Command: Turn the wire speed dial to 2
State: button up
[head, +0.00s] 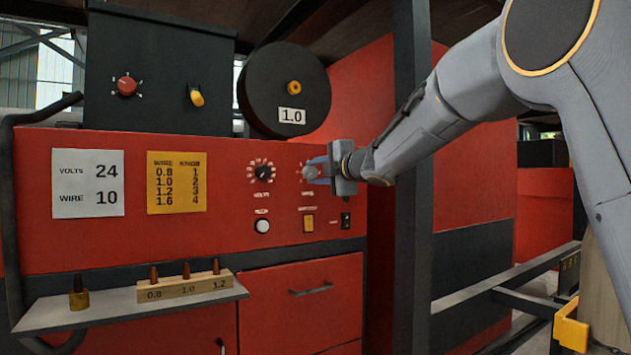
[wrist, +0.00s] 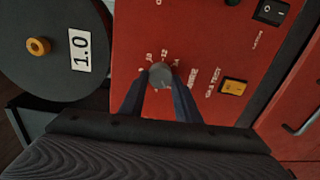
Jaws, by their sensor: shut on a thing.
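The wire speed dial (wrist: 161,76) is a grey round knob on the red panel. In the wrist view it sits between the tips of my gripper (wrist: 160,88), with a few white scale numbers showing beside it. My two fingers are closed on its sides. In the head view my gripper (head: 318,172) reaches the panel from the right and hides most of the dial. The dial's pointer position cannot be read. The volts dial (head: 262,173) is a separate black knob to the left, with white marks around it.
A white card (head: 88,184) reads volts 24, wire 10. A yellow chart (head: 177,182) lists sizes against numbers. A black spool (head: 284,90) labelled 1.0 is above. A yellow switch (head: 308,223) and a black rocker switch (head: 346,220) lie below the dial. A shelf (head: 130,305) projects at lower left.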

jog(key=shift+f+n+b, duration=0.2)
jog(key=shift+n+b, duration=0.2)
jog(key=shift+n, duration=0.2)
jog(key=shift+a, duration=0.1)
jog(key=o, duration=1)
jog(key=shift+r, duration=0.1)
jog(key=shift+o, duration=0.2)
jog(key=shift+s, duration=0.15)
jog(key=shift+s+d+r, duration=0.1)
jog(key=shift+s+d, duration=0.1)
jog(key=shift+d, duration=0.15)
jog(key=b+v, duration=0.1)
jog(key=v, duration=0.6)
